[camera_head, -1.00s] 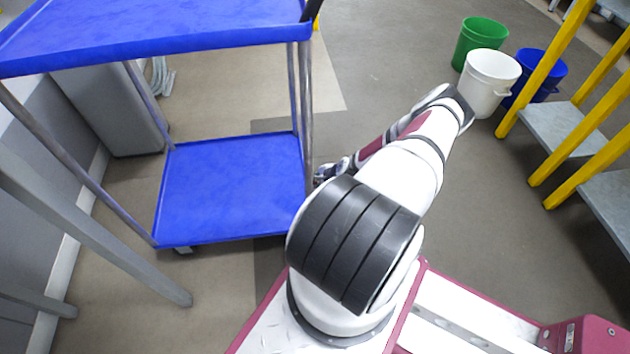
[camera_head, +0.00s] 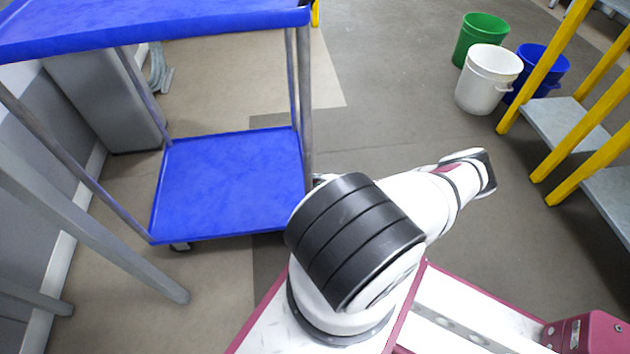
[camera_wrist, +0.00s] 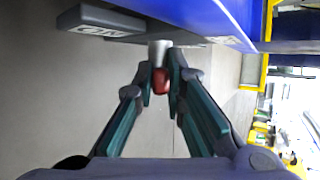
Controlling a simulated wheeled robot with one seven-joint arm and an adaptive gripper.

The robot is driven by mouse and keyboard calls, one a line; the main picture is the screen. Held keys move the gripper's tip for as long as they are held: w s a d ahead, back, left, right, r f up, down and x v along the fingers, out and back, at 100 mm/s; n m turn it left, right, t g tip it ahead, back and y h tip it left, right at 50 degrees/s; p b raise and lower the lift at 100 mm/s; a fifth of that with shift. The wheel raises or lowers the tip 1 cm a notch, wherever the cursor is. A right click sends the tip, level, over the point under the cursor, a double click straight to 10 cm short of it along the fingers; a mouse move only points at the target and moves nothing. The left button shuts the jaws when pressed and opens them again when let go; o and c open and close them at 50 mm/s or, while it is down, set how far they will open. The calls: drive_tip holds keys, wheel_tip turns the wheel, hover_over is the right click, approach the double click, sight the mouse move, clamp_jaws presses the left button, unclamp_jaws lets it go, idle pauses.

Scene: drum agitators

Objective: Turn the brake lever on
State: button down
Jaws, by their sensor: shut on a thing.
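The brake lever (camera_wrist: 161,83) shows as a red tip on a pale metallic stem in the wrist view, just below a blue edge. My gripper (camera_wrist: 163,72) has its two fingers on either side of the red tip and is shut on it. In the head view my arm hides most of the gripper and the lever. The blue cart (camera_head: 225,185) stands to the left of my arm in the head view, with an upper and a lower shelf on metal posts.
A grey block with lettering (camera_wrist: 100,20) sits beside the lever. A white bucket (camera_head: 487,80), a green bucket (camera_head: 480,35) and a blue bucket (camera_head: 545,70) stand at the upper right. Yellow-framed steps (camera_head: 560,130) stand at the right. Floor between cart and buckets is clear.

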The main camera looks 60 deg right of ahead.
drive_tip(key=c, duration=1.6)
unclamp_jaws()
drive_tip(key=shift+c, duration=0.2)
drive_tip(key=v, duration=1.2)
